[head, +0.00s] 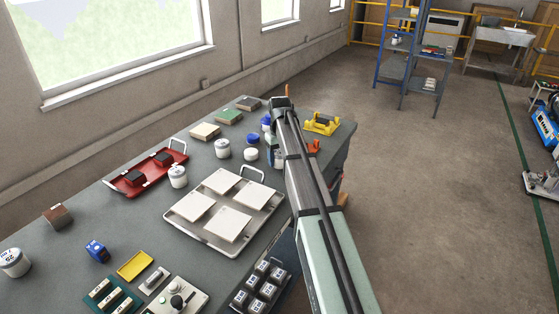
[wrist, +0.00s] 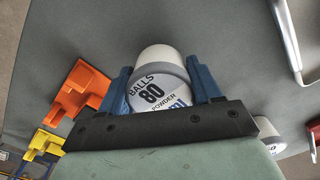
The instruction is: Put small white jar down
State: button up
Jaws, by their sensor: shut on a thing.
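The small white jar (wrist: 150,88) is between the two blue fingers of my gripper (wrist: 161,78) in the wrist view. Its printed face, reading "BALLS 80 POWDER", is turned towards the camera. My gripper is shut on the jar, with one finger on each side. The grey tabletop (wrist: 225,35) lies behind the jar, and I cannot tell whether the jar touches it. In the head view my arm reaches over the right part of the workbench (head: 75,220). The arm hides most of the gripper and the held jar there.
Another white jar (wrist: 268,134) stands close by at the lower right. An orange part (wrist: 80,92) and a yellow part (wrist: 45,146) lie to the left. A metal tray (head: 210,246) with pale tiles and a red tray (head: 128,190) occupy the bench. Several other jars stand around.

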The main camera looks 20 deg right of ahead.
jog(key=shift+f, duration=0.55)
jog(key=shift+f, duration=0.2)
jog(key=o, duration=1.2)
jog(key=shift+c, duration=0.2)
jog(key=shift+r, duration=0.2)
notch_tip(320, 180, up, 12)
